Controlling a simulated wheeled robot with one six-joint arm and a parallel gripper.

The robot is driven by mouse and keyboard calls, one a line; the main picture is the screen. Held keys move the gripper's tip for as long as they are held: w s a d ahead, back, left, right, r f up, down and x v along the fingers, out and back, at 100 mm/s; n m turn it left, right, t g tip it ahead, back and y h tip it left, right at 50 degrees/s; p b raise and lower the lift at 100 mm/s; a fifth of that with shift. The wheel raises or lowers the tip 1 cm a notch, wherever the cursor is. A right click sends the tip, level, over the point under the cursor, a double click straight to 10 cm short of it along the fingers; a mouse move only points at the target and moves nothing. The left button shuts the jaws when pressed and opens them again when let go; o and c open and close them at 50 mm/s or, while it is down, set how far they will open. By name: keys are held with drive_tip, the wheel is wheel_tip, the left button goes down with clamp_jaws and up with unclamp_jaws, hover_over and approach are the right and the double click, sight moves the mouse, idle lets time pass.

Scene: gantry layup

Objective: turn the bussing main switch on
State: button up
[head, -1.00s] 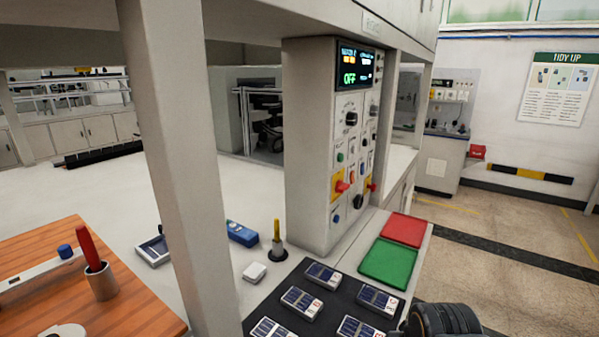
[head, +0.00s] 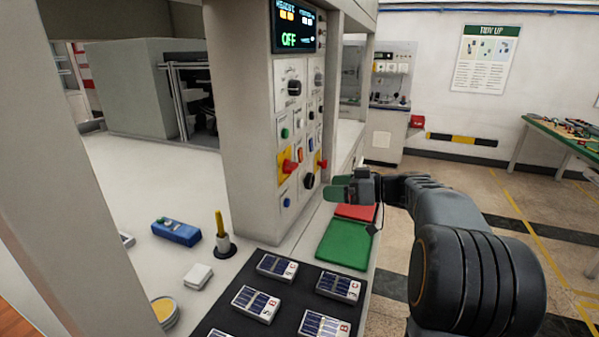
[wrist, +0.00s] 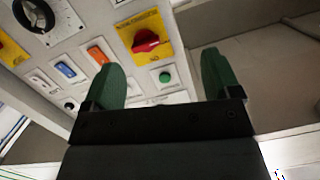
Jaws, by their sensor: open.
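A grey control panel (head: 240,130) stands on the bench with a display (head: 298,26) reading OFF in green. Two red rotary switches on yellow plates show on it, a left one (head: 288,166) and a right one (head: 321,164). I cannot read which is the bussing main. My gripper (head: 341,188) has green fingers and is to the right of the panel, empty. In the wrist view my gripper (wrist: 161,70) is open, with a red switch (wrist: 147,40) on a yellow plate ahead between the fingertips, apart from them. Part of another yellow plate (wrist: 10,52) shows at left.
Near the switch are a green button (wrist: 165,77), an orange rocker (wrist: 97,55) and a blue rocker (wrist: 66,69). A green mat (head: 344,245) and red mat (head: 356,212) lie below my gripper. A post (head: 70,170) stands at left.

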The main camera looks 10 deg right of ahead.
sight(295, 168)
drive_tip(key=w+d+r+n+t+y, duration=0.1)
drive_tip(key=w+d+r+t, duration=0.1)
drive_tip(key=d, duration=0.1)
drive_tip(key=p+x, duration=0.3)
drive_tip(key=x, duration=0.9)
drive_tip(key=shift+w+a+f+p, duration=0.1)
drive_tip(key=shift+w+a+p, duration=0.05)
drive_tip(key=shift+a+p, duration=0.2)
drive_tip(key=shift+c, duration=0.5)
drive_tip(key=c, duration=0.7)
drive_tip(key=shift+d, duration=0.1)
drive_tip(key=shift+c, duration=0.7)
drive_tip(key=shift+b, duration=0.3)
